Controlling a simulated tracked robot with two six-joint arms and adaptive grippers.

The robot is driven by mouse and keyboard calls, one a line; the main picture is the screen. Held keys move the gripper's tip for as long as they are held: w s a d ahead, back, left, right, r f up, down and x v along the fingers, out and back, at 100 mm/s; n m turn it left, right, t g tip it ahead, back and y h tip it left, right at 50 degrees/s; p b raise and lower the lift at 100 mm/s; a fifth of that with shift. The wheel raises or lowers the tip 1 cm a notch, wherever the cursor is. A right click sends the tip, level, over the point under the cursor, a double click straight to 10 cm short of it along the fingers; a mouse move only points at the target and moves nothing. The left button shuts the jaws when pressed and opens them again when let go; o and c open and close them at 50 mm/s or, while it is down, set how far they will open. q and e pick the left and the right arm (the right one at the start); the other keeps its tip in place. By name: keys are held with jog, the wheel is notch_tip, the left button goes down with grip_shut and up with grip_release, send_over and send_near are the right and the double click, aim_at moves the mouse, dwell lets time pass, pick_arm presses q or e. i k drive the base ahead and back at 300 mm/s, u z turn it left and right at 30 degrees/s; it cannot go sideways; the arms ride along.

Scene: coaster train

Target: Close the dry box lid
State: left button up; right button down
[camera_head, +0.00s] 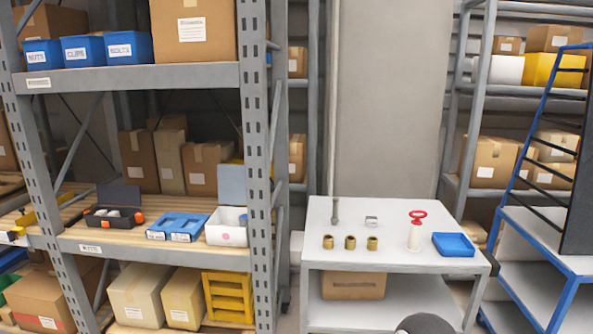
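A white box (227,228) with a round pink mark on its front sits on the middle shelf at the left, beside the rack's upright; I take it to be the dry box. Its grey-blue lid (231,186) stands open, upright at the back. A dark case (113,218) with orange parts at its ends sits further left on the same shelf, its dark lid (119,195) also raised. Neither of my grippers shows in the head view.
A blue tray (177,226) sits between the case and the white box. The rack upright (255,150) stands just right of the white box. A white cart (385,258) holds several brass parts (350,243), a red-ringed item (415,233) and a blue bin (453,245).

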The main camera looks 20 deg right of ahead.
aim_at(231, 177)
jog(key=z, duration=0.2)
jog(key=i, duration=1)
jog(key=u, duration=0.1)
